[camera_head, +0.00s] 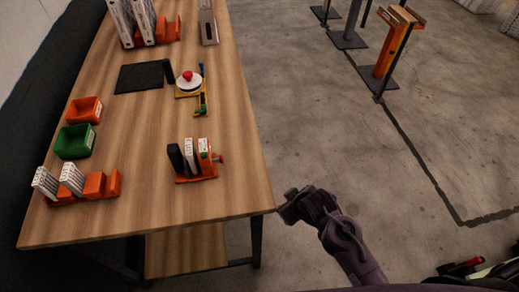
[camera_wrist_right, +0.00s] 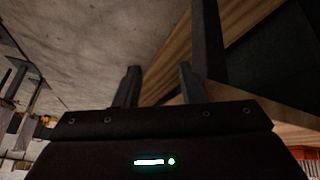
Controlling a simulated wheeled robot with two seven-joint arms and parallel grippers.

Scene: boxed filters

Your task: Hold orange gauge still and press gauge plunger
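The orange gauge (camera_head: 209,171) stands on the wooden table near its right edge. A black block and white boxes sit upright in a row on it. A small reddish knob, seemingly the plunger (camera_head: 219,158), sticks out from its right side. My right gripper (camera_head: 285,209) is beyond the table's right edge, over the floor, apart from the gauge. In the right wrist view my right gripper (camera_wrist_right: 158,78) has its two fingers apart with nothing between them. The gauge is not recognisable in that view. My left gripper is not in view.
On the table (camera_head: 140,205) are an orange rack (camera_head: 96,184) with white boxes, a green bin (camera_head: 74,141), an orange bin (camera_head: 83,110), a black mat (camera_head: 138,77) and a round device with a red button (camera_head: 188,76). Table front middle is clear.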

